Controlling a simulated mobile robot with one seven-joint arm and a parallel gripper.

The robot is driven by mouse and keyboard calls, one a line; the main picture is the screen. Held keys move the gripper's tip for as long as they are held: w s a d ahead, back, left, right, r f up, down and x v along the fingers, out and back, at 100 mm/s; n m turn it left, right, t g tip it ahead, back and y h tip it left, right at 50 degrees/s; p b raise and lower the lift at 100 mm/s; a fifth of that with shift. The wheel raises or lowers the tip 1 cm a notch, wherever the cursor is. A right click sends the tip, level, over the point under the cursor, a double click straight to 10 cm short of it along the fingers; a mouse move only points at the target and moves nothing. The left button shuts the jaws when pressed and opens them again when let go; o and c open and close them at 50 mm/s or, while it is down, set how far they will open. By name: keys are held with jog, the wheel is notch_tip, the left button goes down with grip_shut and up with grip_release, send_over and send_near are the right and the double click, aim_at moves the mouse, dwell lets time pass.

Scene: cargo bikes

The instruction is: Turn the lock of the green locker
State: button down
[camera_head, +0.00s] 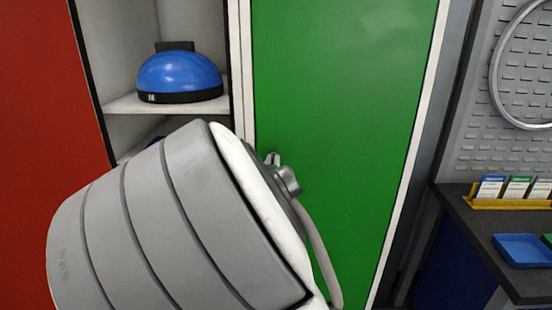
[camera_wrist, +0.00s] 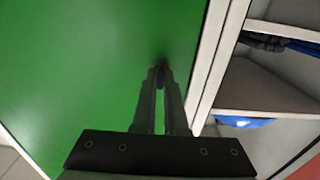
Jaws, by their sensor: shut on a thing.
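The green locker (camera_head: 340,90) has its door closed and fills the middle of the head view; the door also fills the left of the wrist view (camera_wrist: 80,70). My gripper (camera_wrist: 161,74) reaches up to the door close to its edge beside the white frame. Its two fingers are shut on the small lock, which is mostly hidden between the dark fingertips. How far the lock is turned cannot be told. In the head view my arm covers most of the gripper.
An open white compartment beside the green door holds a blue helmet (camera_head: 180,76) on a shelf (camera_head: 125,104). A red door (camera_head: 45,150) is at far left. At right are a dark counter (camera_head: 460,215) with a blue tray (camera_head: 522,250) and a pegboard (camera_head: 480,130).

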jog(key=shift+m+b, duration=0.3)
jog(key=shift+b, duration=0.05)
jog(key=shift+d+f+m+b, duration=0.1)
jog(key=shift+f+m+b, duration=0.05)
jog(key=shift+m+b, duration=8.8)
jog(key=shift+b, duration=0.4)
jog(key=c, duration=1)
grip_release()
jog(key=shift+o, duration=0.2)
jog(key=s+p, duration=0.3)
jog(key=s, duration=1.4)
jog(key=shift+s+a, duration=0.2)
jog(key=shift+a, duration=0.1)
